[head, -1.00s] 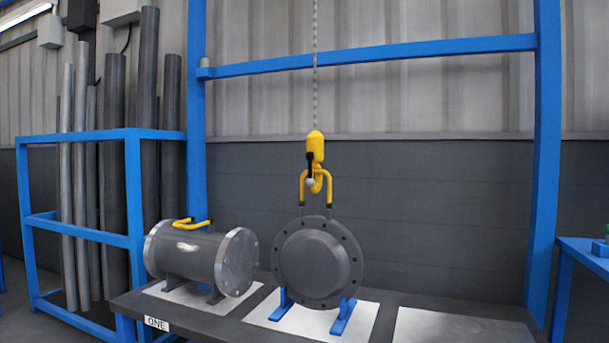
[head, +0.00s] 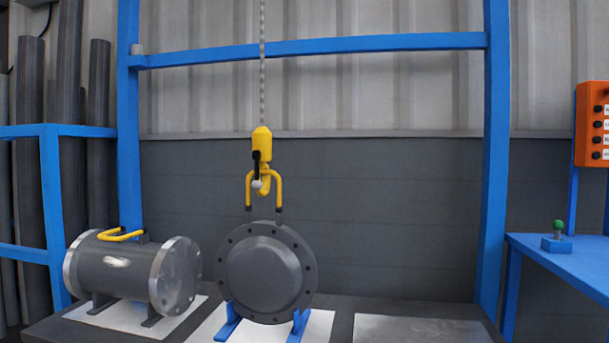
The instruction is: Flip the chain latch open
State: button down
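The yellow hoist hook block (head: 261,143) hangs on a grey chain (head: 262,70) in the head view. Its hook (head: 265,188) passes through the yellow lifting handle (head: 279,190) on top of the dark round flanged cover (head: 265,272). The latch (head: 256,168) is a black lever with a pale round knob (head: 257,184) at its lower end. It points down along the front left of the hook, with the knob at the bottom. The cover stands upright in blue cradle feet (head: 299,326). My gripper is not in view.
A grey flanged cylinder (head: 117,268) with a yellow handle lies left of the cover on the dark table. A white pad (head: 420,329) to the right is bare. Blue posts (head: 493,150) frame the station. A blue side table (head: 565,262) and an orange button box (head: 592,124) stand at right.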

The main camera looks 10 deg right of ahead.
aim_at(256, 184)
jog(key=z, duration=0.25)
jog(key=i, duration=0.85)
jog(key=u, duration=0.3)
